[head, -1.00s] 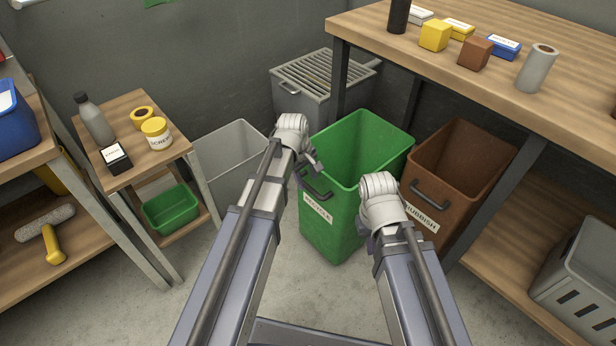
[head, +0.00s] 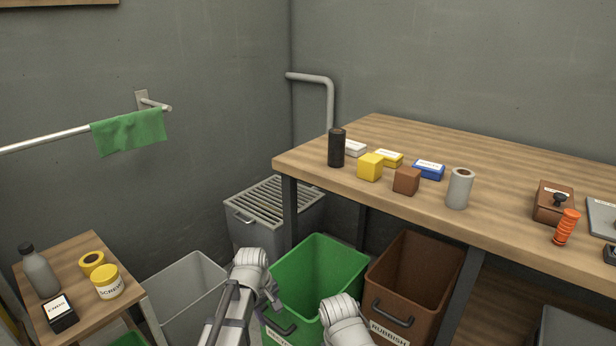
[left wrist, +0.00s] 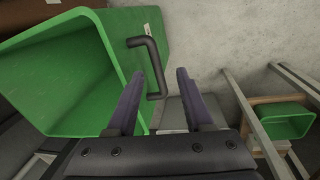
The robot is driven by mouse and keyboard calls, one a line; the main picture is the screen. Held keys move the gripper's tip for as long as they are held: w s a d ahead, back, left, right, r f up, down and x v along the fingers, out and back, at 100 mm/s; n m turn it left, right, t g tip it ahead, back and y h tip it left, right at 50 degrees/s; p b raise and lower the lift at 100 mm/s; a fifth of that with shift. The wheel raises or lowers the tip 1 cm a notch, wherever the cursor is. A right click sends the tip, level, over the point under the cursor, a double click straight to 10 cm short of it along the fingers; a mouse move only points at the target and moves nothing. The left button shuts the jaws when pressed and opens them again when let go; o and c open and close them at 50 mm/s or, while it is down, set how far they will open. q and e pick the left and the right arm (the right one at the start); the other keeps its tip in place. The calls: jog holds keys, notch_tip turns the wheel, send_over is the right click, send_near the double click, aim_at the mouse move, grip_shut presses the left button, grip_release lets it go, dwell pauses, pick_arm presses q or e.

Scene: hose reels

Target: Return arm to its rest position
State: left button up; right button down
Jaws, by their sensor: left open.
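My left gripper (head: 272,298) is in front of the left side of the green bin (head: 322,262), above its dark handle. In the left wrist view its two fingers (left wrist: 159,74) are apart with nothing held. The bent dark handle (left wrist: 152,68) shows beyond and between them, on the green bin's wall. I cannot tell whether a finger touches it. My right arm's pale wrist (head: 345,322) is low in the head view, in front of the green bin's right side. Its fingers are hidden.
A brown bin (head: 417,268) stands right of the green one and a grey bin (head: 185,290) left. A grated metal box (head: 272,207) is behind. The wooden bench (head: 500,215) overhangs at right, holding several small items. A small side table (head: 75,270) stands at left.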

pick_arm(q)
jog(key=s+d+m+g+y, duration=0.1)
jog(key=s+d+m, duration=0.3)
jog(key=s+m, duration=0.4)
jog(key=s+d+m+g+y, duration=0.1)
jog(key=s+d+m, duration=0.35)
jog(key=s, duration=0.45)
notch_tip(320, 180, up, 31)
jog(key=p, duration=3.1)
jog(key=shift+w+a, duration=0.3)
jog(key=shift+a, duration=0.15)
